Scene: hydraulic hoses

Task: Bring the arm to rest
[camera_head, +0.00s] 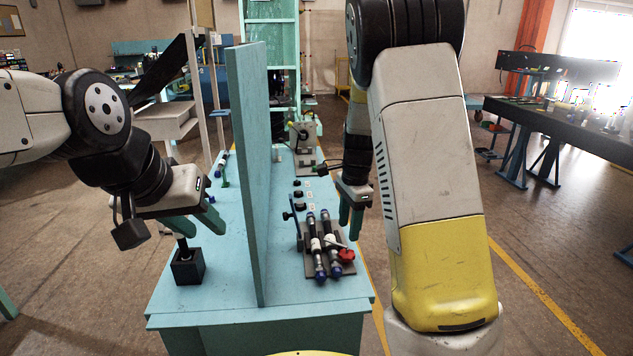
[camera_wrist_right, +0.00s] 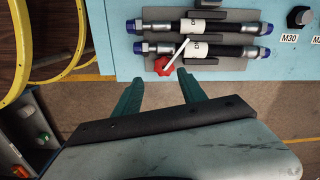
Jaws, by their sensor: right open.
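Two dark hoses with blue end caps and white labels lie side by side in a grey holder on the blue table (camera_head: 220,308). One is the left hose (camera_head: 317,258), the other the right hose (camera_head: 334,250). A red part (camera_head: 346,255) with a white strip lies at the right hose. My right gripper (camera_head: 350,226) is open and empty beside the table's right edge; in the right wrist view its green fingers (camera_wrist_right: 160,78) are apart, just short of the holder. My left gripper (camera_head: 197,230) is open and empty above the table's left side, near a black block (camera_head: 188,268).
An upright blue panel (camera_head: 247,170) splits the table between my two arms. Black fittings with labels (camera_head: 298,195) and a grey device (camera_head: 303,138) stand behind the hoses. A dark workbench (camera_head: 570,120) is at the right. The floor between is open.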

